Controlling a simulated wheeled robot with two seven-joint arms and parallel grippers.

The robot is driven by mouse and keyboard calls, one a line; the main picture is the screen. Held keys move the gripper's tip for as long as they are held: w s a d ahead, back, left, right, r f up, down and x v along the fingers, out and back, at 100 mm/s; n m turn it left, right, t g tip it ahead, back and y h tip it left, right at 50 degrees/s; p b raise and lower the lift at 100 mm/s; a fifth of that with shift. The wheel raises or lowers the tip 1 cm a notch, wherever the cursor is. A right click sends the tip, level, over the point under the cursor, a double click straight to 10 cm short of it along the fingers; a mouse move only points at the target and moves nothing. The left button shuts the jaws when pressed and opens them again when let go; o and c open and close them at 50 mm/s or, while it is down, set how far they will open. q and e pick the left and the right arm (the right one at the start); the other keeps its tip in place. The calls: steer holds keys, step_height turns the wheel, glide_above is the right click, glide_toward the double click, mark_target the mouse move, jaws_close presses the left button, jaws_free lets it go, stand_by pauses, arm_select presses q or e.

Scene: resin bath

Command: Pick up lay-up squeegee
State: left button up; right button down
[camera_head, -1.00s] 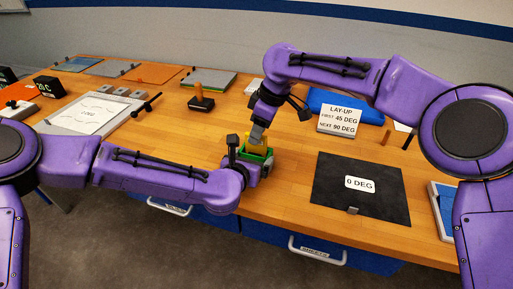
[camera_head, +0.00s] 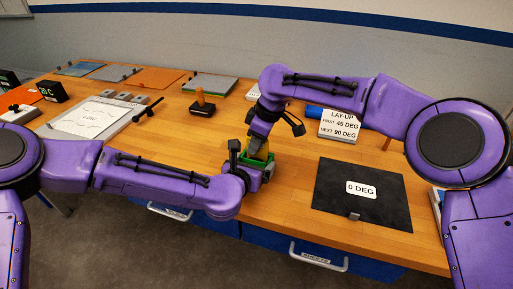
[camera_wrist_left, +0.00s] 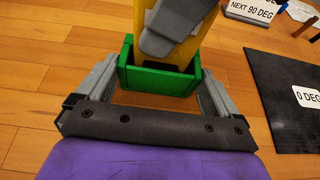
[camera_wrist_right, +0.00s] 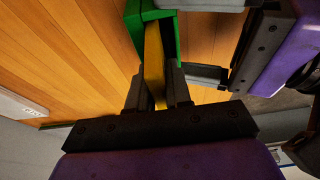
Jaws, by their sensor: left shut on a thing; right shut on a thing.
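A yellow flat piece, which looks like the squeegee (camera_wrist_left: 181,50), stands in a green open-topped holder (camera_wrist_left: 160,82) in the left wrist view. My left gripper (camera_wrist_left: 160,95) has its fingers on both sides of the green holder and is shut on it. My right gripper (camera_wrist_right: 158,88) is shut on the yellow squeegee, which also shows in the right wrist view (camera_wrist_right: 154,58). Its lower end is inside the holder and hidden. In the head view the green holder (camera_head: 270,172) is mostly covered by my grippers.
A black sheet marked 0 DEG (camera_head: 335,190) lies to the right. A lay-up sign (camera_head: 339,125) stands behind it. Bare wood lies between the holder and the board.

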step_height(320, 180, up, 17)
steer(key=shift+r, duration=0.2)
arm_select(q)
steer(key=o, duration=0.7)
